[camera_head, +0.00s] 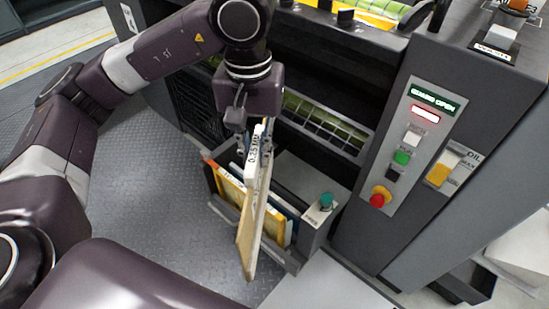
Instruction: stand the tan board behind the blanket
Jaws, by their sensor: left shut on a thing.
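The tan board (252,228) hangs upright and slightly tilted below my left gripper (246,138), seen nearly edge-on. My left gripper is shut on it at the top, by a white part (256,160) marked "0.35 MM". The board is above or in front of a dark rack (294,262), and I cannot tell whether its lower part is inside. In the rack stand a yellow-orange framed panel (229,192) and, beside it, blue and pale sheets, partly hidden by the board. I cannot tell which of these is the blanket. My right gripper is not in view.
The dark press (350,190) rises behind and to the right of the rack, with a control panel (416,140) and a red stop button (379,199). A teal knob (326,201) sits on the rack's right end. The plated floor (160,190) left of the rack is clear.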

